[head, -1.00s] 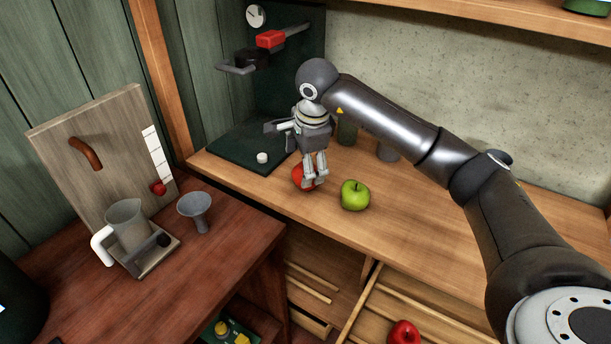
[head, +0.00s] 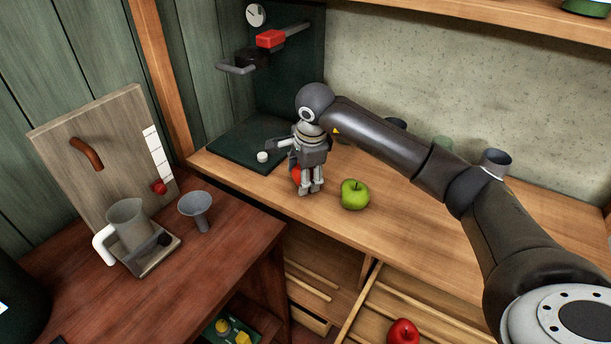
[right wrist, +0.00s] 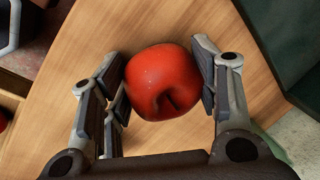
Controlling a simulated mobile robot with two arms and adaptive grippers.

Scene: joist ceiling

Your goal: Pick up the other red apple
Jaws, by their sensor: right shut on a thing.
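A red apple (right wrist: 162,80) sits between the two fingers of my right gripper (right wrist: 160,82) in the right wrist view, with a pad against each side. In the head view the same apple (head: 296,175) is mostly hidden behind my right gripper (head: 310,188), at the wooden counter's surface. I cannot tell whether it is lifted off the wood. A second red apple (head: 403,332) lies lower down, in the open slatted wooden section under the counter. My left gripper is not in view.
A green apple (head: 355,194) stands on the counter (head: 440,229) just right of my right gripper. Several cups, one of them grey (head: 496,162), stand behind my arm. A dark green machine base (head: 240,146) is to the left. The lower red-brown table holds a jug (head: 127,220) and a funnel (head: 199,208).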

